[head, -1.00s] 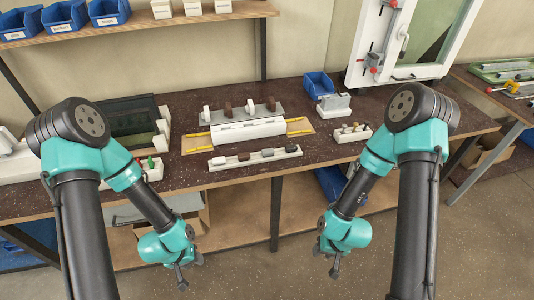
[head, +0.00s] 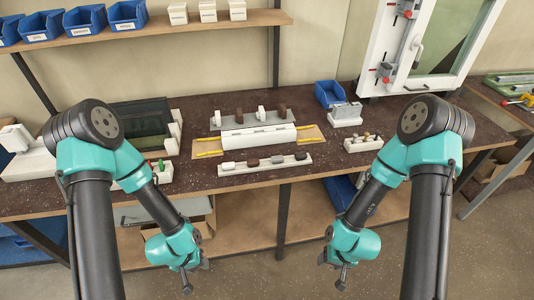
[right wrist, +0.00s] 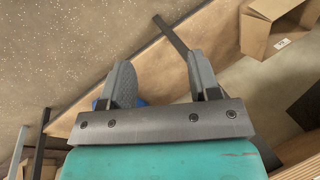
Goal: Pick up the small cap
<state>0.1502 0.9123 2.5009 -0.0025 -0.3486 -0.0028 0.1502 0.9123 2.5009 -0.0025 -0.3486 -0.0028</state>
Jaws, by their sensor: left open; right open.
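A white strip (head: 263,168) at the front of the bench holds several small blocks or caps in a row: a pale one (head: 228,165), a dark one (head: 253,162), a grey one (head: 277,159) and another dark one (head: 300,156). I cannot tell which piece is the small cap. My left gripper (head: 187,288) hangs in front of the bench edge, away from the pieces. My right gripper (head: 341,285) hangs there too, further right. In the right wrist view its fingers (right wrist: 160,80) are apart with nothing between them.
Behind the strip are a white profile block (head: 258,139) on a tan board and a grey rack (head: 232,122) with upright pieces. A small white tray (head: 363,146) of knobs stands right. A blue bin (head: 330,93) and a framed window (head: 385,45) stand behind. Bench front edge lies beyond both grippers.

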